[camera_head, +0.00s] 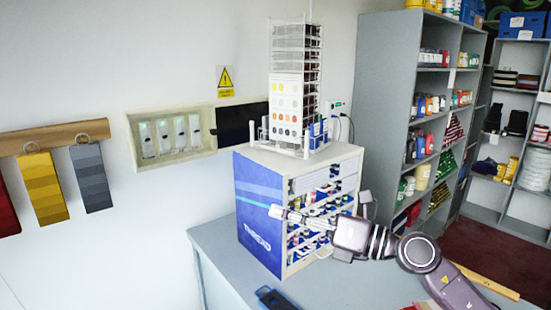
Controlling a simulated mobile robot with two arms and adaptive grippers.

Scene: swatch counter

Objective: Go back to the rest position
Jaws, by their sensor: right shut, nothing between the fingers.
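My right arm comes in from the lower right and reaches left across the counter. Its gripper (279,212) is shut and empty, in front of the drawer cabinet (261,230) with the blue side panel. The fingers overlap the cabinet's front corner in the picture; I cannot tell whether they touch it. My left gripper is not in view.
The cabinet stands on a grey counter (218,262) with a wire rack (295,40) on top. A blue tray (270,299) lies at the front edge. Grey shelves (384,70) stand at right. Swatches (92,178) hang on the left wall.

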